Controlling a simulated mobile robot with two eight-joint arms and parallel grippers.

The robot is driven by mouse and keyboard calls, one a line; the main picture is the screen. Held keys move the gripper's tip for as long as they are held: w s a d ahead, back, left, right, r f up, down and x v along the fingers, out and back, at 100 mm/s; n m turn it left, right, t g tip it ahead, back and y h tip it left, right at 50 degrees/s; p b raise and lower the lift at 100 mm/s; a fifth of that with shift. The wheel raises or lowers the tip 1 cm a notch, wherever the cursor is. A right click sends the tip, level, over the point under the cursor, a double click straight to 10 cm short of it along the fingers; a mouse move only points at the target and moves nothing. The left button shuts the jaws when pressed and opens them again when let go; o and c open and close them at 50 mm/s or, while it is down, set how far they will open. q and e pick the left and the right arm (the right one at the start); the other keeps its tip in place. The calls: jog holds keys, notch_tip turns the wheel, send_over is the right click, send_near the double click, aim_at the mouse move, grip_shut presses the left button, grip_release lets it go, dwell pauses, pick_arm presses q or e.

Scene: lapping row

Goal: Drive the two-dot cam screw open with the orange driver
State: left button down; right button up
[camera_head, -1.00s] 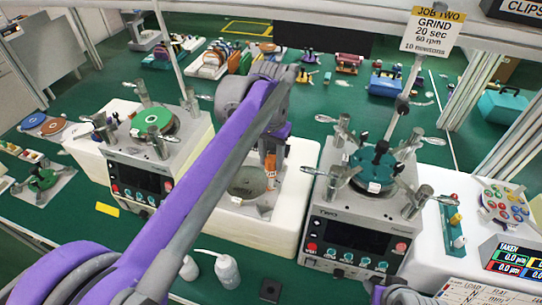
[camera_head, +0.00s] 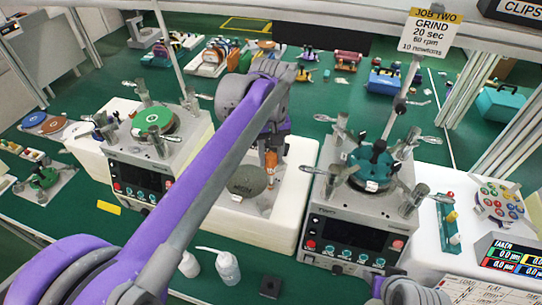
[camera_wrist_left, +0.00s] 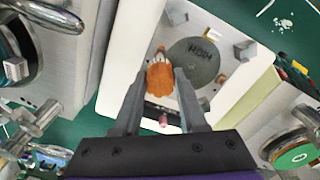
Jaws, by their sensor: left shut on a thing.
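My left gripper (camera_wrist_left: 160,92) is shut on the orange driver (camera_wrist_left: 160,78), whose ribbed handle sits between the two fingers. In the head view the driver (camera_head: 271,160) hangs upright below my left wrist, beside a dark grey disc (camera_head: 246,181). In the wrist view that disc (camera_wrist_left: 195,62) bears dark lettering and lies just right of the driver. The driver's tip is too small to tell whether it touches anything. I cannot make out a two-dot cam screw. Part of my right arm shows at the bottom right; its gripper is out of view.
The disc lies in a white housing (camera_head: 288,208) between two lapping machines, one left (camera_head: 140,180) and one right (camera_head: 355,235). Their upright posts and clamps stand close by. White bottles (camera_head: 227,267) stand in front. A signboard (camera_head: 430,31) hangs at the upper right.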

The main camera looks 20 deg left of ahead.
pick_arm(q)
jog(key=shift+w+r+p, duration=0.1)
jog(key=shift+r+p, duration=0.65)
jog(key=shift+r, duration=1.1)
pick_arm(e)
jog(key=shift+w+r, duration=0.4)
jog(key=shift+r, duration=0.3)
jog(key=shift+w+r, duration=0.35)
jog(key=shift+r, duration=0.3)
pick_arm(q)
jog(key=shift+f, duration=0.1)
pick_arm(e)
jog(key=shift+s, duration=0.1)
